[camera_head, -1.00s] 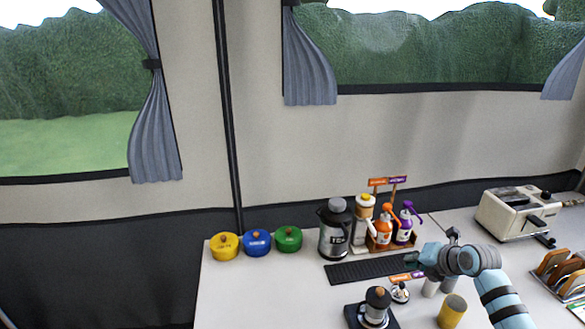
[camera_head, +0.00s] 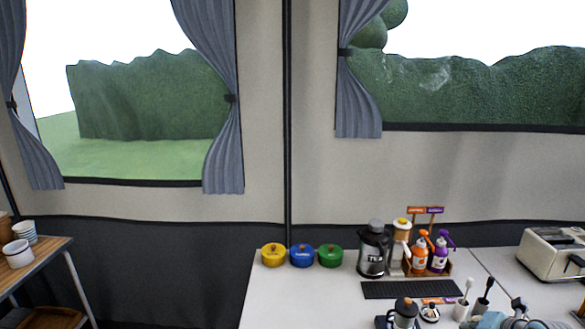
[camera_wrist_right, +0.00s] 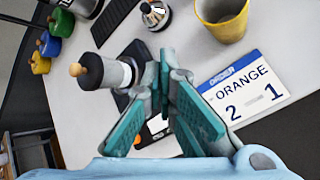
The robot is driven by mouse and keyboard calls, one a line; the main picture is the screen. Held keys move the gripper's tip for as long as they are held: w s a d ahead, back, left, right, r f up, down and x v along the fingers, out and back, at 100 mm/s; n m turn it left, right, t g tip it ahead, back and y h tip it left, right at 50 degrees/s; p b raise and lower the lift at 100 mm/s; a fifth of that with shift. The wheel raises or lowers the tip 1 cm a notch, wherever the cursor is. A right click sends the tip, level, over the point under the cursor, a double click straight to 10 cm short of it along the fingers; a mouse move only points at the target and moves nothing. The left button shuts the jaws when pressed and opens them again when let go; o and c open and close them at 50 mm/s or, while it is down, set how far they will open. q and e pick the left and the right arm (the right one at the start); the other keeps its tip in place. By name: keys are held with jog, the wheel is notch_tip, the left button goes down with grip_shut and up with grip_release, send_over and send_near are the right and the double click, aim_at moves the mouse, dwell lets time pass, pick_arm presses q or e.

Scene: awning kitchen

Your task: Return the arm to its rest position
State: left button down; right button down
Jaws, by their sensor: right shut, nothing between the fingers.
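My right gripper (camera_wrist_right: 171,75) shows in the right wrist view with its teal fingers shut and nothing between them. It is over the white table (camera_wrist_right: 95,130), with a white order card (camera_wrist_right: 245,95) reading "ORANGE 2 1" to its right and a coffee grinder-like pot (camera_wrist_right: 103,72) with a wooden knob to its left. In the head view only a pale blue part of my right arm shows at the bottom right edge; the fingers are not clear there. My left gripper is not in view.
Yellow (camera_head: 273,255), blue (camera_head: 302,256) and green (camera_head: 330,256) lidded pots stand at the table's back left. A steel jug (camera_head: 373,250), a rack of pump bottles (camera_head: 419,253) and a toaster (camera_head: 553,254) stand further right. A side table (camera_head: 45,262) with cups is at far left.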

jog(key=s+a+f+m, duration=0.1)
jog(key=a+f, duration=0.1)
jog(key=s+a+f+m+g, duration=0.1)
jog(key=f, duration=0.1)
jog(key=s+a+f+m, duration=0.1)
jog(key=s+a+f, duration=0.1)
jog(key=shift+a+f+m+g, duration=0.15)
jog(key=shift+a+m+g, duration=0.15)
jog(key=shift+a, duration=0.05)
jog(key=s+a+f+m+g, duration=0.2)
jog(key=s+a+f+m, duration=0.3)
jog(key=s+a+m, duration=0.45)
jog(key=s+a+m+g+h, duration=0.2)
jog(key=s+m, duration=1.2)
jog(key=s, duration=0.6)
notch_tip(320, 180, down, 20)
jog(key=s+d+g, duration=0.1)
jog(key=s+d, duration=0.1)
jog(key=s+f+g, duration=0.1)
jog(key=s+f, duration=1)
jog(key=s, duration=0.2)
jog(key=shift+f, duration=0.15)
